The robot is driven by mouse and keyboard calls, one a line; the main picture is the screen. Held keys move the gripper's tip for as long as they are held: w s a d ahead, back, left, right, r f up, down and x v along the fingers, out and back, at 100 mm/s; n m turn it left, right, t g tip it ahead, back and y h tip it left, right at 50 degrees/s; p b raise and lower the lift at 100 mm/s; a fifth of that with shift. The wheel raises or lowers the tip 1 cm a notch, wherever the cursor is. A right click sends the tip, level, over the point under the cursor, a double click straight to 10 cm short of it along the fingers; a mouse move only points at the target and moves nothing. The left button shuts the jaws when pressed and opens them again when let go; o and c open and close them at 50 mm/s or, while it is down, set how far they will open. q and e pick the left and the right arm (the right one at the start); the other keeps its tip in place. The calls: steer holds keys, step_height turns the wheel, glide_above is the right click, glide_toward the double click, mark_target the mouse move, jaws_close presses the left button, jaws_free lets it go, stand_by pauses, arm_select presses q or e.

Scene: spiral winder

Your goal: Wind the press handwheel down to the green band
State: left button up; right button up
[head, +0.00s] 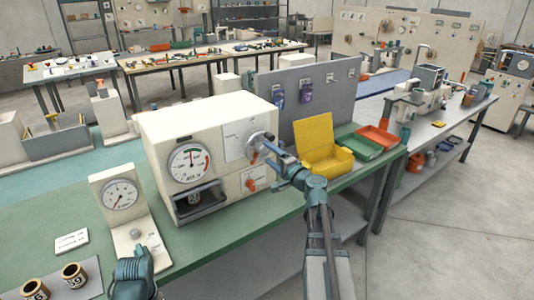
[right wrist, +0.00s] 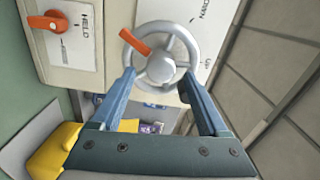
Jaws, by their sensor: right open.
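The cream press (head: 207,120) stands on the green bench, with a round dial (head: 188,162) on its front. The dial has a red section at its right; a green band is too small to make out. The grey handwheel (head: 257,145) is on the press's right front panel. In the right wrist view the handwheel (right wrist: 160,68) shows its spokes and an orange crank knob (right wrist: 135,41) at upper left. My right gripper (right wrist: 159,76) is open, its blue fingers on either side of the wheel's hub. My left gripper (head: 134,270) is at the bottom left, its fingers not visible.
An orange lever (head: 250,185) sits below the handwheel; its label reads "HELD" in the right wrist view. A yellow box (head: 325,150) stands right of the press. A smaller gauge stand (head: 120,195) and brown cups (head: 74,275) are at the left.

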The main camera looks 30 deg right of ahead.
steer(key=s, duration=1.1)
steer(key=shift+s+d, duration=0.4)
steer(key=shift+d, duration=0.05)
steer(key=shift+a, duration=0.1)
stand_by(2.0)
steer(key=w+a+f+n+g+y, duration=0.1)
steer(key=a+f+n+g+y, duration=0.35)
steer(key=a, duration=0.85)
steer(key=a+f+n+g+y, duration=0.2)
steer(key=a+f+n+g, duration=0.4)
steer(key=a, duration=0.7)
steer(key=s+a+f+n+g+h, duration=0.8)
steer(key=s+a+f, duration=0.3)
steer(key=s, duration=0.3)
steer(key=shift+a+f+n+h, duration=0.2)
steer(key=shift+a+n+h, duration=0.35)
steer(key=shift+a+n, duration=0.1)
steer(key=shift+s, duration=0.1)
